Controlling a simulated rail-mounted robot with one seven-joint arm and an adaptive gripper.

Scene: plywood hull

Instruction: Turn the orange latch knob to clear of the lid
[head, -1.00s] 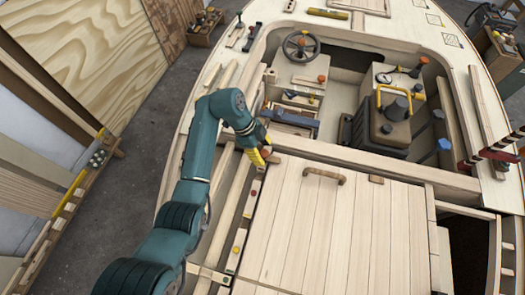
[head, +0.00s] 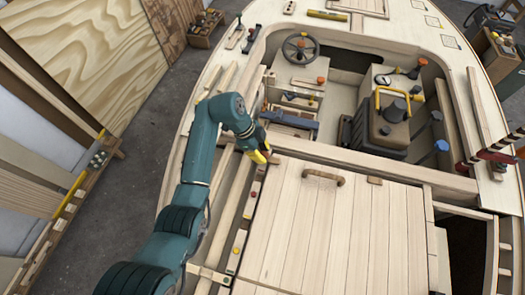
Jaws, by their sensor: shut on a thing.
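The lid (head: 335,225) is a pale planked hatch cover with a curved wooden handle (head: 323,176). My gripper (head: 263,159), with yellow fingers, points down at the lid's far left corner. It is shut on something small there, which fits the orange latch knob. The fingers hide nearly all of the knob, so its angle and whether it overlaps the lid cannot be told. A small brown block (head: 375,180) lies at the lid's far edge.
A strip with small coloured buttons (head: 237,240) runs along the lid's left side. Beyond the lid is the cockpit with a steering wheel (head: 300,47), an orange knob (head: 321,80) and a brown engine box (head: 385,125). An open hatch lies at right.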

